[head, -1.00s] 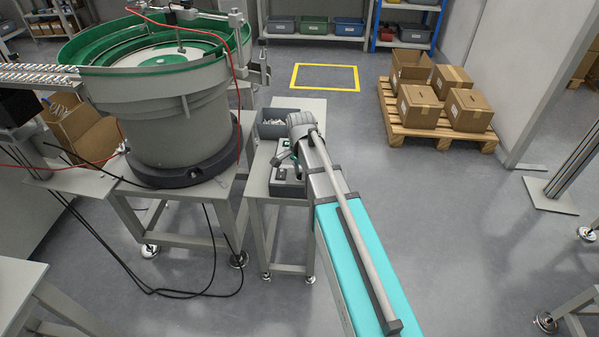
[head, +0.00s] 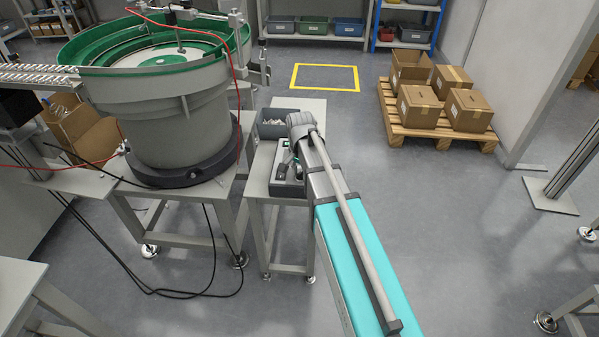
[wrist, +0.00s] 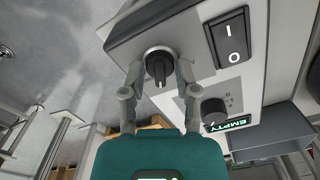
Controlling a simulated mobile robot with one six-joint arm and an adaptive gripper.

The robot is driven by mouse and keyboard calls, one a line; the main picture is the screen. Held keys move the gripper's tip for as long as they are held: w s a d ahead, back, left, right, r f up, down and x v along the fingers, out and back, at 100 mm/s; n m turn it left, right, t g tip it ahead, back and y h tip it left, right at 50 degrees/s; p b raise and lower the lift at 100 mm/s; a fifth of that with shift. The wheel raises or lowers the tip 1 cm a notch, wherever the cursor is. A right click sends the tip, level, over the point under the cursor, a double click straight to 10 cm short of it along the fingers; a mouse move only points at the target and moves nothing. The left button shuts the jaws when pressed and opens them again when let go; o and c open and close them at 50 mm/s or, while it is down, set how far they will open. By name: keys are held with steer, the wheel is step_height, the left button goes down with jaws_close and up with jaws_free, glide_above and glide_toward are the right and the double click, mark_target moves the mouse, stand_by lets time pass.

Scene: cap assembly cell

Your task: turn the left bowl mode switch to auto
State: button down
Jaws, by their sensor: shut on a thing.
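The mode switch is a black rotary knob (wrist: 159,70) on the light face of a control box (wrist: 199,77) in the wrist view. My gripper (wrist: 158,77) has one finger on each side of the knob and is shut on it. The knob's grip bar runs roughly up and down in that picture. I cannot read any position labels around it. In the head view the control box (head: 284,187) is on a small grey table, and my arm hides part of it and the knob.
The same box carries a black rocker switch (wrist: 230,38), a smaller knob (wrist: 214,113) and a green display reading "EMPTY" (wrist: 230,125). A grey bin (head: 270,126) stands behind it on the table. The large bowl feeder (head: 180,130) stands close on the left.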

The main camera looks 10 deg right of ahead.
steer(key=n, duration=0.7)
steer(key=shift+w, duration=0.15)
steer(key=n, duration=0.7)
stand_by(0.4)
steer(key=shift+c, duration=1.8)
jaws_free()
steer(key=shift+r, duration=0.1)
